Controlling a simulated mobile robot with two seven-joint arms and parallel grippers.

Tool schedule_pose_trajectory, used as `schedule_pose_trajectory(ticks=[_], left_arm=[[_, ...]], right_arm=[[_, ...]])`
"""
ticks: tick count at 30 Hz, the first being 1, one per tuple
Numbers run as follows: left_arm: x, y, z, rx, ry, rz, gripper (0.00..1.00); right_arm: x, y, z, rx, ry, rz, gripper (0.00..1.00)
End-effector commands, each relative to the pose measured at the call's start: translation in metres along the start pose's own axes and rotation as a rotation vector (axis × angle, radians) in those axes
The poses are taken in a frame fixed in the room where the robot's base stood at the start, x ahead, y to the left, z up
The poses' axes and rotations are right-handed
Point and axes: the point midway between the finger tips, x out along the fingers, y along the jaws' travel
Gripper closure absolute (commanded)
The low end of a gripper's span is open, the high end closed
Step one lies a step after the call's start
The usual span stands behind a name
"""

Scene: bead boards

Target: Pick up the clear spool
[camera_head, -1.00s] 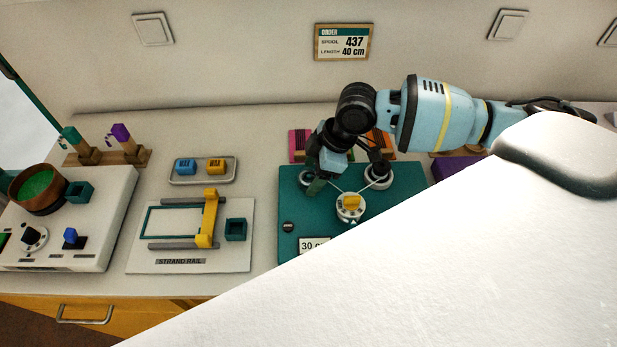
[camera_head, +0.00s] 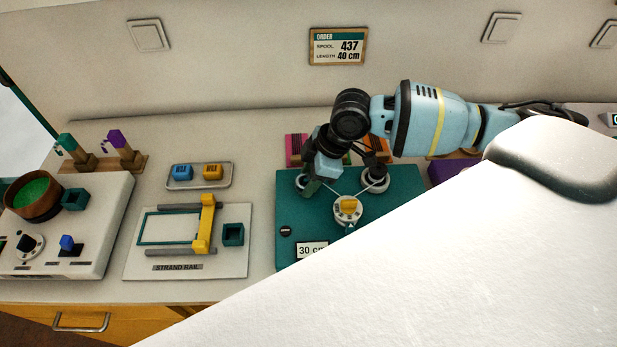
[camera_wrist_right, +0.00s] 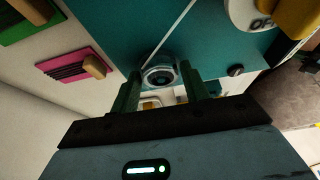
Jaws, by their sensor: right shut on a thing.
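The teal board (camera_head: 400,212) bears two round pale fittings, with thin lines running from them toward a white dial with a yellow knob (camera_head: 348,205). My right gripper (camera_head: 312,187) is lowered at the board's left round fitting. In the right wrist view its two green fingers (camera_wrist_right: 161,90) are shut on a small round clear-and-grey thing (camera_wrist_right: 160,76), which looks like the clear spool. The fingers and wrist hide much of it in the head view. I cannot tell whether it still touches the board. My left gripper is not in view.
A strand rail plate (camera_head: 187,267) with a yellow slider (camera_head: 204,226) and a tray (camera_head: 200,184) are to the left. A white station (camera_head: 85,262) with a bowl (camera_head: 34,191) is further left. My white arm covers the lower right.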

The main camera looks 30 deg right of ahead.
Motion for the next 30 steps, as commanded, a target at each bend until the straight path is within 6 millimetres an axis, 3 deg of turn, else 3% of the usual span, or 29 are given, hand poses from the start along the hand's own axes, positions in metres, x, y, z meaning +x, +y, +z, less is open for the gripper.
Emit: schedule_pose_trajectory(ticks=[9,24,30], left_arm=[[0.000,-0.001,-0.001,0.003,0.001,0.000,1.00],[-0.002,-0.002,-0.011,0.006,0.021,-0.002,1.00],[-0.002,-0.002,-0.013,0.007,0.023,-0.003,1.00]], right_arm=[[-0.032,-0.002,-0.014,-0.002,0.001,0.000,0.76],[-0.043,-0.107,-0.008,-0.005,0.001,-0.003,0.76],[-0.047,-0.141,-0.006,-0.003,0.000,-0.001,0.76]])
